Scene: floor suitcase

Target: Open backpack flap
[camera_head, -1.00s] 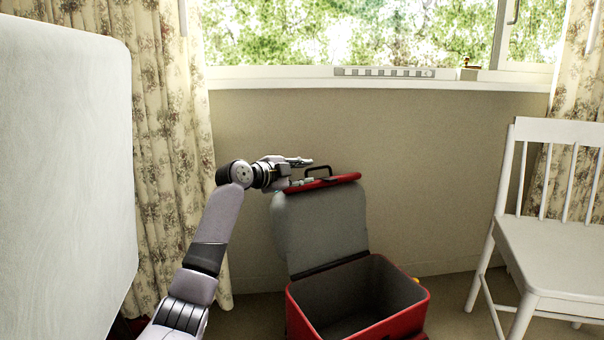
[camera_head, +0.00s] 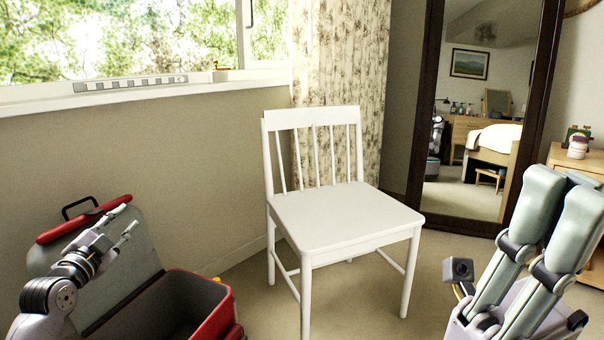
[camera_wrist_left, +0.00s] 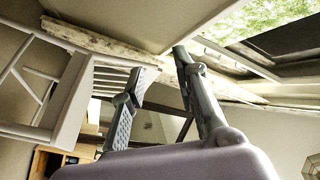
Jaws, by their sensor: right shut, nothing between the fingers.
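No backpack shows; a red suitcase (camera_head: 222,325) with a grey inside stands on the floor at lower left in the head view. Its lid (camera_head: 150,262) is raised and tilted back, with a red rim and a black handle (camera_head: 78,207) on top. My left gripper (camera_head: 130,240) is in front of the lid in the head view, below its top rim. Its fingers are apart and empty; they also show in the left wrist view (camera_wrist_left: 158,65). My right gripper (camera_head: 566,182) is large and near at lower right, pointing up, shut and empty.
A white chair (camera_head: 345,212) stands right of the suitcase. A tall mirror (camera_head: 432,60) and wooden furniture (camera_head: 580,160) are at right. A wall and window sill (camera_head: 150,90) lie behind the suitcase. Some floor is free around the chair.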

